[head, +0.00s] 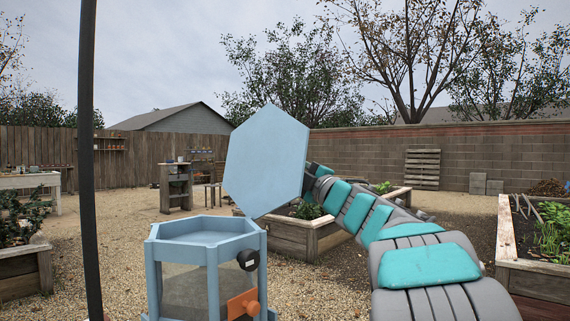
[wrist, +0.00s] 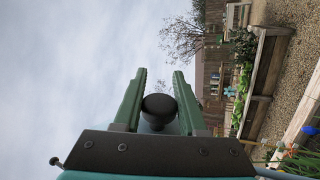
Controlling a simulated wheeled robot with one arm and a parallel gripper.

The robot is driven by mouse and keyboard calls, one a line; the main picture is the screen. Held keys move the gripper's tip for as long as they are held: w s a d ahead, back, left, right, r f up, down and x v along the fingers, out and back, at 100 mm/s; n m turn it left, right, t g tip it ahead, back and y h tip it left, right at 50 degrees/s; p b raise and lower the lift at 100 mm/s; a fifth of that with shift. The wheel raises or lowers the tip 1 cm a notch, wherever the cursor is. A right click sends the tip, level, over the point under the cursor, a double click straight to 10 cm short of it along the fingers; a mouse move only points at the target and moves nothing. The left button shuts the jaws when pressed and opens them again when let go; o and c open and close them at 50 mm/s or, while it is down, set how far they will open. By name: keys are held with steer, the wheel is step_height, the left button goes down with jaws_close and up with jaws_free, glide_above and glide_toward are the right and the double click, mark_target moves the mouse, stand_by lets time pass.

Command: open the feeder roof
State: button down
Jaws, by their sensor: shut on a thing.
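The feeder (head: 212,252) is a light blue hexagonal body with clear panels, and its top is open. Its roof (head: 266,160), a light blue hexagonal plate, stands steeply tilted above the feeder's back right rim. My arm reaches behind the roof from the right, so the roof hides my gripper in the head view. In the wrist view my gripper (wrist: 159,76) has its two green fingers on either side of a round black knob (wrist: 159,108), shut on it. How the roof joins the body is not clear.
A black knob (head: 247,259) and an orange part (head: 243,304) stick out of the feeder's right side. A dark post (head: 88,160) stands at left. Raised beds (head: 290,238) lie behind and at right (head: 505,235). Gravel between them is open.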

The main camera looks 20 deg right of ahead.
steer(key=shift+a, duration=0.1)
steer(key=shift+c, duration=2.3)
jaws_free()
steer(key=b+v, duration=0.1)
steer(key=v, duration=0.6)
steer(key=shift+s, duration=0.35)
steer(key=shift+d+f, duration=0.15)
steer(key=shift+d, duration=0.05)
